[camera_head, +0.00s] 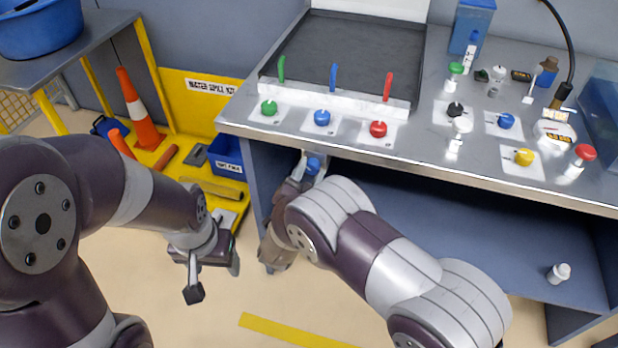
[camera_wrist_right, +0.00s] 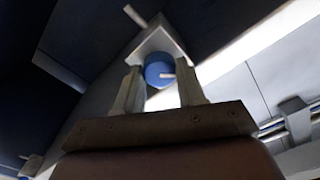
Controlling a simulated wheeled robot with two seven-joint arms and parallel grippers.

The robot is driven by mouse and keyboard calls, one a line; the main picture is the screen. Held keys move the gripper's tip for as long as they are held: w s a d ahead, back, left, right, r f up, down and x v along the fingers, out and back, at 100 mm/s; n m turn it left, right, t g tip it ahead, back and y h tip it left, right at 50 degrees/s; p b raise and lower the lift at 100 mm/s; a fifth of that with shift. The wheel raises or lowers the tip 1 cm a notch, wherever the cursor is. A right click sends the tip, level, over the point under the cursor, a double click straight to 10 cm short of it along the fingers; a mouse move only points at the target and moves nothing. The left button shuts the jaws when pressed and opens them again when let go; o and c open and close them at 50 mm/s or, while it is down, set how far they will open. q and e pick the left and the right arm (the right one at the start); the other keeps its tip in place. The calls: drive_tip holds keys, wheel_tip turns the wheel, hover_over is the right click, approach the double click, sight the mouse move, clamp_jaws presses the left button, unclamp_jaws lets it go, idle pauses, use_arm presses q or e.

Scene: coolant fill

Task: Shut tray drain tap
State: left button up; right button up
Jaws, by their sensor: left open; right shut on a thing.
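The tray drain tap, a round blue knob (camera_head: 313,164) with a pale pointer, sits under the bench's front edge below the black tray (camera_head: 350,50). My right gripper (camera_head: 306,170) reaches up to it from below. In the right wrist view the blue knob (camera_wrist_right: 158,72) sits between the two fingers of my right gripper (camera_wrist_right: 160,92), which is shut on it. A grey bracket stands behind the knob. The fingers hide the knob's sides. My left gripper (camera_head: 213,277) is open and empty, low over the floor at the left, well away from the tap.
Green (camera_head: 269,108), blue (camera_head: 322,117) and red (camera_head: 378,129) knobs stand along the bench front. More knobs and bottles are at the right. A yellow spill kit with a cone (camera_head: 140,115) is at the left. A small white bottle (camera_head: 558,273) stands on the lower shelf.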

drive_tip(key=m+b, duration=0.2)
drive_tip(key=m, duration=0.1)
drive_tip(key=m+b, duration=0.1)
drive_tip(key=shift+f+m, duration=0.3)
drive_tip(key=shift+r+m+b, duration=0.15)
drive_tip(key=shift+m+b, duration=1.7)
drive_tip(key=shift+m, duration=0.15)
drive_tip(key=o, duration=1.1)
drive_tip(key=shift+r, duration=0.1)
drive_tip(key=shift+c, duration=0.2)
drive_tip(key=shift+s, duration=0.1)
drive_tip(key=p+v, duration=0.1)
drive_tip(key=v, duration=1.1)
drive_tip(key=shift+s, duration=0.3)
drive_tip(key=shift+w, duration=0.1)
